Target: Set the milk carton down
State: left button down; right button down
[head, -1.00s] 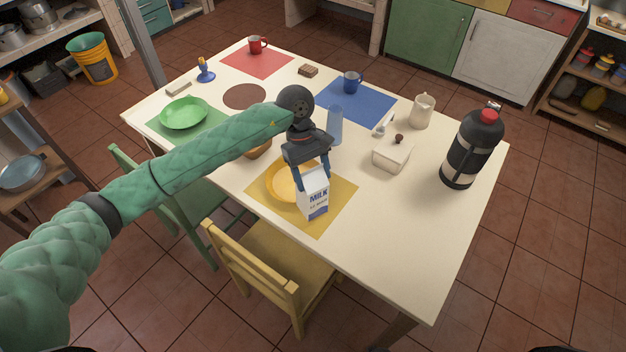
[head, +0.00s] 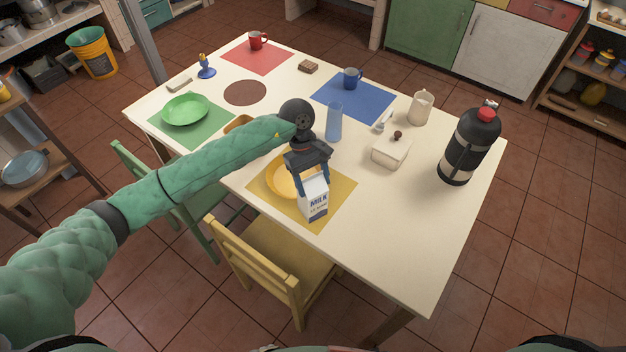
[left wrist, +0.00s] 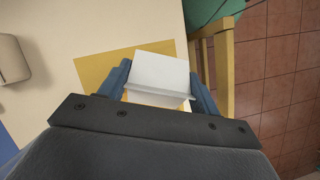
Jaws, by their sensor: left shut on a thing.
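A white and blue milk carton (head: 315,199) stands about upright over the yellow placemat (head: 337,205), in front of a yellow bowl or plate (head: 281,180). Whether its base touches the mat I cannot tell. My left gripper (head: 312,178) is shut on the carton's upper part, coming from above. In the left wrist view the carton's white top (left wrist: 158,78) sits between the two blue fingers, with the mat below. My right gripper is not in view.
A blue glass (head: 334,123) stands just behind my gripper. A white lidded dish (head: 390,151) and a black flask (head: 468,146) stand to the right. The front right of the table (head: 400,235) is clear. A yellow chair (head: 262,262) stands at the near edge.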

pick_arm(q)
jog(key=shift+c, duration=1.6)
grip_release()
jog(key=shift+r, duration=0.1)
